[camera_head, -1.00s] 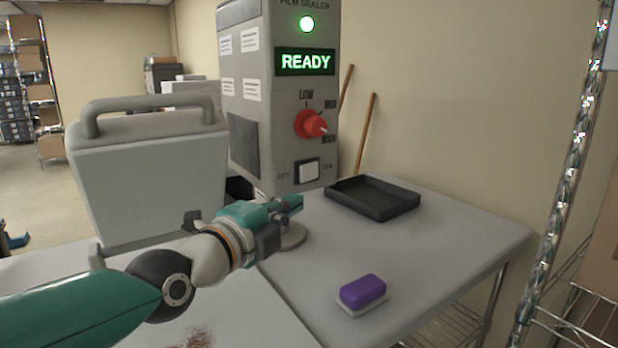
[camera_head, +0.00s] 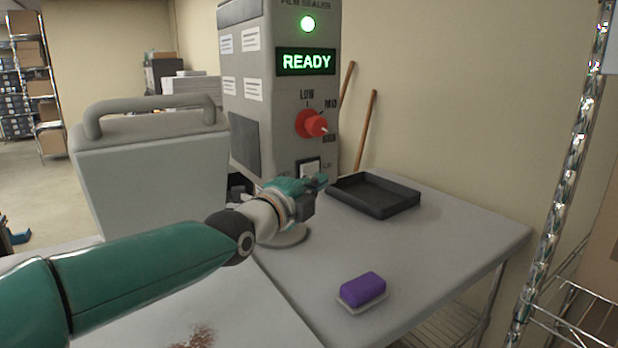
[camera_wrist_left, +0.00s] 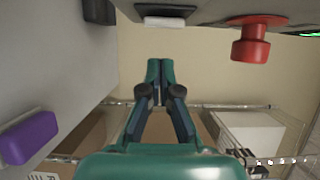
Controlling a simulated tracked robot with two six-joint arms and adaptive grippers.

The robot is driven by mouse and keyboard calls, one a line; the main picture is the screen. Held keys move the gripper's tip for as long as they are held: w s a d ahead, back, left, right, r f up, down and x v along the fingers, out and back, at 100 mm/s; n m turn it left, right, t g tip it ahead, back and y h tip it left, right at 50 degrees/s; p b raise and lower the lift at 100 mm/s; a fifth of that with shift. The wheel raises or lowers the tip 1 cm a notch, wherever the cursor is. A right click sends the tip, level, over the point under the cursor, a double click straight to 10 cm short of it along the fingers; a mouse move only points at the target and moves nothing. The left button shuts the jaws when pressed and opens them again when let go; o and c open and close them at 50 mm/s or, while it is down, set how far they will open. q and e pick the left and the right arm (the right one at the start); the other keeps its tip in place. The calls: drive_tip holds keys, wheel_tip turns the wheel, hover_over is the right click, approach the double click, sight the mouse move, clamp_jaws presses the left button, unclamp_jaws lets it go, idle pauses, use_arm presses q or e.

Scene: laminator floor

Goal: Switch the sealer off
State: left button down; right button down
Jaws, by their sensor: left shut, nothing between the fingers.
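The film sealer (camera_head: 285,85) is a grey upright box with a lit green lamp (camera_head: 307,24) and a green READY display (camera_head: 306,62). Its red knob (camera_head: 310,124) points right, between the printed marks. Below it is a white OFF/ON rocker switch (camera_head: 310,165), partly hidden by my left gripper (camera_head: 322,181). In the left wrist view the switch (camera_wrist_left: 165,21) shows as a pale strip beyond the fingertips, with the red knob (camera_wrist_left: 252,45) to its right. My left gripper is shut and empty, close below the switch; contact cannot be told. My right gripper is out of view.
A black tray (camera_head: 400,207) lies on the table right of the sealer. A purple sponge-like block (camera_head: 362,288) lies nearer the front on a pale base. A grey handled housing (camera_head: 150,165) stands left. A metal rack post (camera_head: 560,170) rises at right.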

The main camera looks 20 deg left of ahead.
use_arm(q)
drive_tip(key=shift+w+a+p, duration=0.25)
drive_tip(key=shift+a+p, duration=0.3)
drive_tip(key=shift+a, duration=0.05)
drive_tip(key=shift+w+a+p, duration=0.25)
drive_tip(key=shift+a+p, duration=0.3)
drive_tip(key=shift+a, duration=0.05)
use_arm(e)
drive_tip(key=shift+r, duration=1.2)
use_arm(q)
drive_tip(key=shift+w+d, duration=0.1)
